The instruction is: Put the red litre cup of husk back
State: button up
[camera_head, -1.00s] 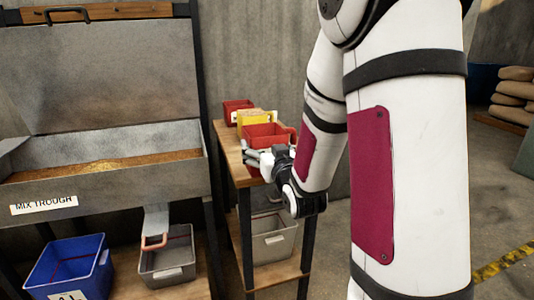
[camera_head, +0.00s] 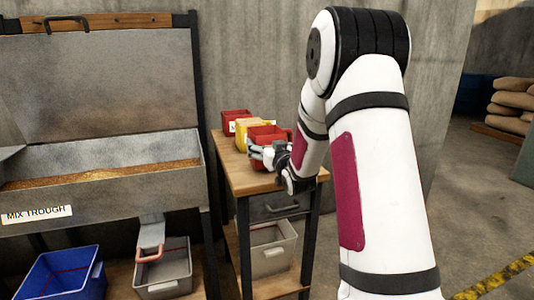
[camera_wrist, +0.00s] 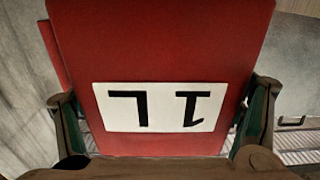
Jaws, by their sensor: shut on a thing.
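The red litre cup (camera_head: 268,132) is at the near end of a row of cups above the wooden side table. My gripper (camera_head: 262,155) is shut on this cup. In the wrist view the red cup (camera_wrist: 180,50) fills the middle, with a white label reading "1L" upside down. The fingers of my gripper (camera_wrist: 165,120) are on either side of it. Whether the cup's base touches the tabletop is hidden by my gripper. A yellow cup (camera_head: 248,124) stands just behind it, and another red cup (camera_head: 232,117) stands behind that.
The wooden table (camera_head: 240,178) has bare room at its front left. The mix trough (camera_head: 100,190) with grain stands to the left. A blue bin (camera_head: 62,280) and grey bins (camera_head: 165,285) sit below. Sacks (camera_head: 512,100) lie at the far right.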

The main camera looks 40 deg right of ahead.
jog(key=shift+f, duration=1.05)
jog(key=shift+f+b, duration=0.15)
jog(key=shift+b, duration=0.2)
jog(key=o, duration=1.8)
